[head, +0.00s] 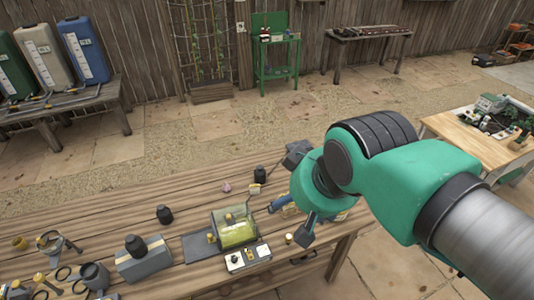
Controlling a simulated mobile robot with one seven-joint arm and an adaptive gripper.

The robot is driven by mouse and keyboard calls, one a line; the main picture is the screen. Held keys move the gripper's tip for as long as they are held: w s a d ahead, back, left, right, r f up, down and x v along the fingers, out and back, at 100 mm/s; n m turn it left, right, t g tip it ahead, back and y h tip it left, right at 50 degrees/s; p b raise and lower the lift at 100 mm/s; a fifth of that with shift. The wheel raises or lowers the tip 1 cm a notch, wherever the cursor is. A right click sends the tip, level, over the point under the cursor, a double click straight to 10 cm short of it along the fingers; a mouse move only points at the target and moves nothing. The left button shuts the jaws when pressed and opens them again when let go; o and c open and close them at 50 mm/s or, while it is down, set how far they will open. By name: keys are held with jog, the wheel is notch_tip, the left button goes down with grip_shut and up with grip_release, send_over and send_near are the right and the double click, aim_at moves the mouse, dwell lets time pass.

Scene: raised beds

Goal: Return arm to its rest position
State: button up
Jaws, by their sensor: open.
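My arm comes in from the lower right in the head view, with green and black links. It reaches over the right end of a wooden workbench (75,228). My gripper (285,192) hangs over that end of the bench, partly hidden by my own wrist, with its dark fingers spread apart. I see nothing held between the fingers. A blue-handled item (276,204) shows close by the gripper; I cannot tell whether they touch.
On the bench are a yellow-green clear box (235,232), a grey block with a black knob (145,262), dark jars (164,215) and several small tools. A second table (465,140) stands right. Containers (85,50) stand back left. The paved floor between is clear.

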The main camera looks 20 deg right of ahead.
notch_tip(320, 180, down, 16)
jog(key=b, duration=1.6)
jog(key=shift+f, duration=0.2)
